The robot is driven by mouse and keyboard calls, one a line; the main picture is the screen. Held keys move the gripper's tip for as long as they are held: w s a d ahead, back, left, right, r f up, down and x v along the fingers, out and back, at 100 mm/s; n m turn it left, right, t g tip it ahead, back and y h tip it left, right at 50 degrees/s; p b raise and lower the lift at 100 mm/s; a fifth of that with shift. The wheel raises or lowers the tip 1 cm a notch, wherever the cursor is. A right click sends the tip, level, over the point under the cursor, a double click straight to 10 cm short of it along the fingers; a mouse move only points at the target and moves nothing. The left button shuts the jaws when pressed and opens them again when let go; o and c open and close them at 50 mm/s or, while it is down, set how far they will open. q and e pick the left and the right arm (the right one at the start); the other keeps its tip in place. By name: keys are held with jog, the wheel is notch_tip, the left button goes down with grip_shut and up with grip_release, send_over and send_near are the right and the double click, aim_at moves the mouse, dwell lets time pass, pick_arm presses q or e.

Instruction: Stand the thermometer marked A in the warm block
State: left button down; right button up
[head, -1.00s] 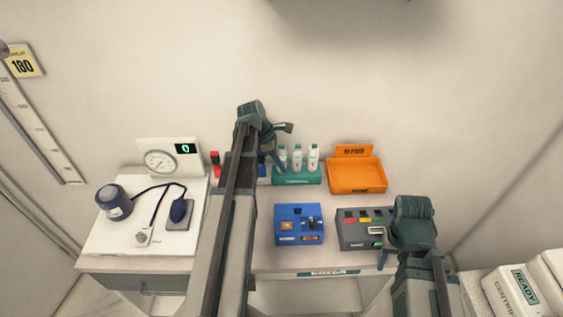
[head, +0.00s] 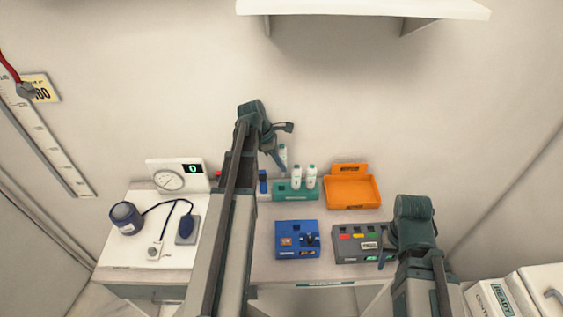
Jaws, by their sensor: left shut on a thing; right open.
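My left gripper (head: 279,157) is shut on a white, green-topped bottle-like thing (head: 284,151), held above the left part of the teal rack (head: 295,195). Two similar white things (head: 296,177) stand in the rack. I cannot read an A on any of them, nor tell for sure that they are thermometers. A blue block (head: 297,252) with an orange patch and dark fittings sits in front of the rack; whether it is the warm block I cannot tell. My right gripper (head: 384,260) is open and empty beside the grey box (head: 348,257) at the right.
The grey box has red, yellow and green marks. An orange tray (head: 352,206) stands behind it. A white shelf (head: 365,9) hangs above. My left arm hides part of the table.

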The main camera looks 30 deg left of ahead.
aim_at(282, 150)
pick_arm(q)
jog(key=shift+r, duration=0.3)
pick_arm(e)
jog(key=shift+r, duration=0.35)
pick_arm(q)
jog(key=shift+r+p, duration=2.45)
jog(key=shift+p, duration=0.05)
pick_arm(e)
notch_tip(282, 150, up, 5)
jog(key=shift+f, duration=0.1)
pick_arm(q)
jog(key=shift+f, duration=0.15)
pick_arm(e)
jog(key=shift+f, duration=0.1)
